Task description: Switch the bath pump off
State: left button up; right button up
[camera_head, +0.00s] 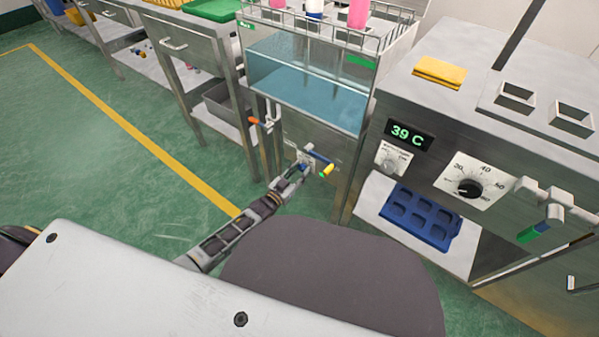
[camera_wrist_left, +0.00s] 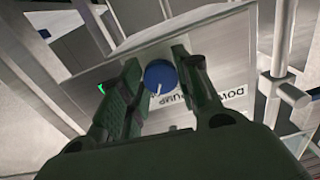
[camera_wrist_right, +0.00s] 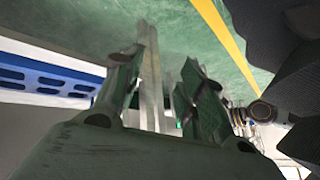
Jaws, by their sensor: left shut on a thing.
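The bath pump switch is a round blue knob (camera_wrist_left: 160,76) with a white pointer line, on a pale panel under the water bath (camera_head: 308,92). Black lettering beside it includes "PUMP", seen upside down in the left wrist view. My left gripper (camera_wrist_left: 157,66) has its two fingers on either side of the knob, shut on it. In the head view my left gripper (camera_head: 302,170) reaches the panel below the tank and hides most of the knob. My right gripper (camera_wrist_right: 163,66) shows in the right wrist view, its fingers apart and nothing held between them.
Right of the panel are a yellow-tipped valve handle (camera_head: 327,170) and a cabinet with a 39 C display (camera_head: 408,134) and a black dial (camera_head: 470,188). An orange-handled valve (camera_head: 262,123) is at the left. A blue tray (camera_head: 421,216) lies below the dial.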

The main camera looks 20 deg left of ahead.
pick_arm(q)
jog(key=shift+n, duration=0.4)
pick_arm(e)
jog(key=shift+s+r, duration=0.1)
jog(key=shift+r, duration=0.05)
pick_arm(q)
jog(key=shift+r+n+p, duration=0.1)
jog(key=shift+n+p, duration=0.55)
jog(key=shift+n, duration=0.55)
jog(key=n, duration=0.3)
jog(key=shift+n+p, duration=0.3)
jog(key=n, duration=0.4)
jog(key=shift+d, duration=0.1)
jog(key=shift+n, duration=0.5)
pick_arm(e)
jog(key=r, duration=0.3)
jog(key=shift+w+d+r+g, duration=0.2)
jog(key=shift+d+r+g, duration=0.1)
jog(key=shift+r, duration=0.1)
jog(key=shift+s+f, duration=0.25)
jog(key=shift+s, duration=0.15)
pick_arm(q)
jog(key=o, duration=1)
pick_arm(e)
jog(key=shift+w+r, duration=0.2)
jog(key=shift+w, duration=0.2)
